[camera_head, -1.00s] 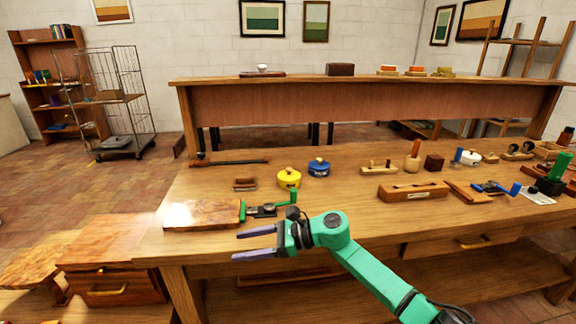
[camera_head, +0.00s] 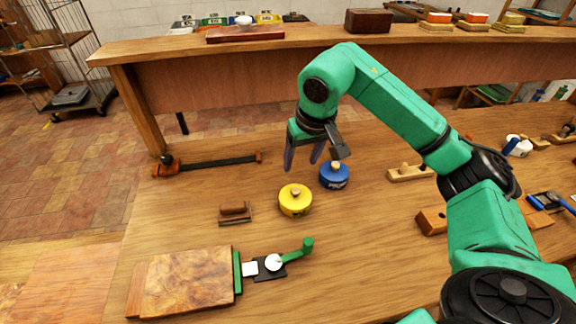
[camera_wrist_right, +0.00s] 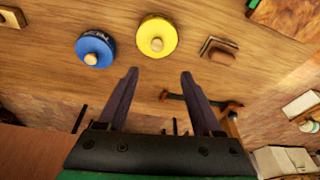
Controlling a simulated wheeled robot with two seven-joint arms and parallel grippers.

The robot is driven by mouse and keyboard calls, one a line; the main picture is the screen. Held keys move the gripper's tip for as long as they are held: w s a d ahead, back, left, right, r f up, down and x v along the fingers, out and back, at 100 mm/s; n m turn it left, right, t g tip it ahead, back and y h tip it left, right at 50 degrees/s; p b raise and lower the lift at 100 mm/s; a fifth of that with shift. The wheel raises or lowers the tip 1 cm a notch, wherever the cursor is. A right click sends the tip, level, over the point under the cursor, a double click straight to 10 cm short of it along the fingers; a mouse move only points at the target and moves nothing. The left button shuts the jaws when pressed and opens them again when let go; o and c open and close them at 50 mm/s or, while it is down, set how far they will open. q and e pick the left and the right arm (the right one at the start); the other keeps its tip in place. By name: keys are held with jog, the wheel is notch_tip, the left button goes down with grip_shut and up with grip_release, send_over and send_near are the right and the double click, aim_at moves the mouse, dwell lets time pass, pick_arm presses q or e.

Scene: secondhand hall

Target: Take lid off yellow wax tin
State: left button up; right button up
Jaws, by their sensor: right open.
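The yellow wax tin (camera_head: 295,201) stands on the workbench (camera_head: 180,205), with a small wooden knob on its lid. It also shows in the right wrist view (camera_wrist_right: 157,36), beyond the fingertips. A blue tin (camera_head: 334,175) of the same shape stands just right of and behind it in the head view. My right gripper (camera_head: 302,158) is above the bench behind the yellow tin, pointing down, and touches neither tin. In the right wrist view its two fingers (camera_wrist_right: 159,76) are apart with nothing between them. My left gripper is not in view.
A small brown wooden block (camera_head: 235,212) lies left of the yellow tin. A bar clamp (camera_head: 207,164) lies farther back. A raised shelf (camera_head: 220,75) runs behind the bench.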

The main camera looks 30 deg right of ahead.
jog(key=p, duration=0.3)
send_near(296, 190)
jog(key=x, duration=0.2)
jog(key=p+x, duration=0.2)
jog(key=x, duration=0.3)
jog(key=shift+w+f+p, duration=0.15)
jog(key=shift+f+p, duration=0.15)
jog(key=shift+f, duration=0.5)
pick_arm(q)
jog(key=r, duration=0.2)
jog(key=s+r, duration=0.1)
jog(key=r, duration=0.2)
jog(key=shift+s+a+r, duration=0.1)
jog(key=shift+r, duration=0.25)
pick_arm(e)
grip_shut()
